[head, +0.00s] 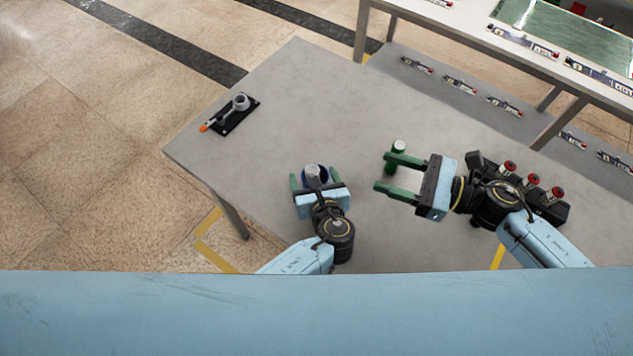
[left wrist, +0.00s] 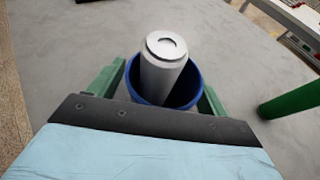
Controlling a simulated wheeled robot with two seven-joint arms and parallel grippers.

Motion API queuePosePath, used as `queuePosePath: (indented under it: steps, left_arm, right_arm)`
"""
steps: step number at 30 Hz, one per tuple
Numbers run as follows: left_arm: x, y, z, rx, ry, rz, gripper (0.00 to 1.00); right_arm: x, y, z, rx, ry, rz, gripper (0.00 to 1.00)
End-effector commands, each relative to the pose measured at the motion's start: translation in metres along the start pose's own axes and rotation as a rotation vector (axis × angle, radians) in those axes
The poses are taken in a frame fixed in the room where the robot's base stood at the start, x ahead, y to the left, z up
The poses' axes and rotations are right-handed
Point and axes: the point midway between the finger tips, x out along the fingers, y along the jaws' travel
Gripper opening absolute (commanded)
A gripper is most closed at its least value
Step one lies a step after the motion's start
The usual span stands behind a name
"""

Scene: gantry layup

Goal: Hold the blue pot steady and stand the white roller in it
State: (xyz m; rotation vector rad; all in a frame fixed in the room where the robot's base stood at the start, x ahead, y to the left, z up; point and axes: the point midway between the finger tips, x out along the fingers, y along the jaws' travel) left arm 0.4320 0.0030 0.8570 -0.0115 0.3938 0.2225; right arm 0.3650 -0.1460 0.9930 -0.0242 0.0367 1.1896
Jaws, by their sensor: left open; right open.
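The blue pot (head: 305,181) stands on the grey table between the fingers of my left gripper (head: 314,174). In the left wrist view the pot's blue rim (left wrist: 194,91) shows with an open green finger on each side; whether they touch it I cannot tell. The white roller (left wrist: 163,66) is inside the pot, tilted against its rim, its top above the rim. It also shows in the head view (head: 313,169). My right gripper (head: 382,172) is open and empty, to the right of the pot and apart from it. The roller's lower end is hidden.
A black block with red-topped parts (head: 532,181) lies right of that gripper. A dark fixture (head: 237,113) sits at the far left. The table (head: 300,95) is clear between.

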Motion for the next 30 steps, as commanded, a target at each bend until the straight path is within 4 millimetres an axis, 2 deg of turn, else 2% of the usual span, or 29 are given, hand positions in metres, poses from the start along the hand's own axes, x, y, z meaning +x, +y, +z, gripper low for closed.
queuePosePath:
  steps: [5,12,18,24,30]
  left_arm:
    - [-0.018,0.000,-0.002,-0.001,0.002,-0.002,0.77]
    - [-0.068,0.000,-0.002,-0.002,0.004,-0.003,0.77]
    - [-0.103,0.000,-0.001,0.000,0.002,-0.001,0.77]
    - [-0.118,0.000,0.000,0.001,0.001,0.000,0.77]
    - [-0.119,0.000,0.000,0.001,0.001,0.000,0.77]
  right_arm:
    - [0.000,0.000,0.000,0.000,0.000,0.000,0.54]
    - [0.000,0.000,0.000,0.000,0.000,0.000,0.54]
    - [0.000,0.000,0.000,0.000,0.000,0.000,0.54]
    - [0.000,0.000,0.000,0.000,0.000,0.000,0.54]
    - [0.000,0.000,0.000,0.000,0.000,0.000,0.54]
